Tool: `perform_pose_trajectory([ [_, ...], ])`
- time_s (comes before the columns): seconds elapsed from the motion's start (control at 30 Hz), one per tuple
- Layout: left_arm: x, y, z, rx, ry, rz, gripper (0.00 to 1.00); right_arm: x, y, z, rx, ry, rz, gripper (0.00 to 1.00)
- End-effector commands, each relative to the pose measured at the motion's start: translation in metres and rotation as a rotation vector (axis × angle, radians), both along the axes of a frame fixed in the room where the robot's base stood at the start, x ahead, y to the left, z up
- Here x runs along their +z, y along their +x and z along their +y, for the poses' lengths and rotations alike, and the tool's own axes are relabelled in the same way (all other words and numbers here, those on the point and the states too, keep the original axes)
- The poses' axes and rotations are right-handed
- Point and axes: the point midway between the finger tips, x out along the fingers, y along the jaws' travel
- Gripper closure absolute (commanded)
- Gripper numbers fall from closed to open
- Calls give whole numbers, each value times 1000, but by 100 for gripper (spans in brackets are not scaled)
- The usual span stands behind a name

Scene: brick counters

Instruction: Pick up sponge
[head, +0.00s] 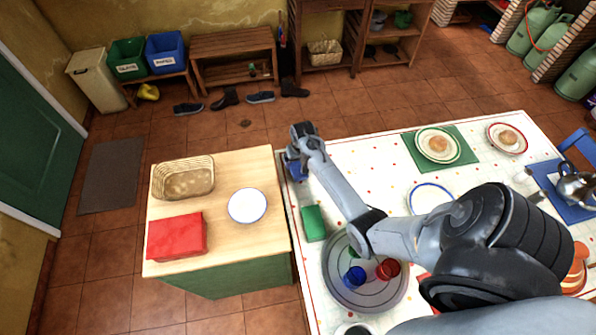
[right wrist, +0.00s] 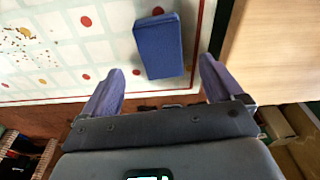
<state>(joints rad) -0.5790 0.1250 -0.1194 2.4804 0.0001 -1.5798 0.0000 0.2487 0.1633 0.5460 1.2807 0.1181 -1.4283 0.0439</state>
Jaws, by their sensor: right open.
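A blue block-shaped sponge (right wrist: 158,47) lies on the dotted white tablecloth near the table's edge. In the head view, blue shows just below my right gripper (head: 297,158), partly hidden by it. A green sponge (head: 314,223) lies on the same table, nearer the round tray. In the right wrist view my right gripper (right wrist: 162,66) is open and empty. Its two fingers are spread, with the blue sponge beyond and between their tips, apart from them. My left gripper is not in view.
A round grey tray (head: 337,288) holds blue, red and green cups. A wooden-topped counter (head: 222,166) left of the table carries a wicker basket (head: 184,186), a white plate (head: 248,205) and a red folded cloth (head: 177,237). A floor gap separates counter and table.

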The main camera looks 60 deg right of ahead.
Motion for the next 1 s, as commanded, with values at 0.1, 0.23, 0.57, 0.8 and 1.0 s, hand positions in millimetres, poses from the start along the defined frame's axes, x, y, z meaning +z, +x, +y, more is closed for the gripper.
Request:
perform_pose_trajectory([
  [0.1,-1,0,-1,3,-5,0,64,-5,1,-1,0,0,0,6],
  [0.23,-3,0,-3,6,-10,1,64,-14,2,-1,0,1,1,6],
  [0.57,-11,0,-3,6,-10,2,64,-53,7,-3,0,1,1,6],
  [0.8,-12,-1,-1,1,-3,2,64,-56,8,-4,0,-1,-1,6],
  [1.0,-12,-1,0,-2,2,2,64,-56,8,-3,0,-1,-1,25],
])
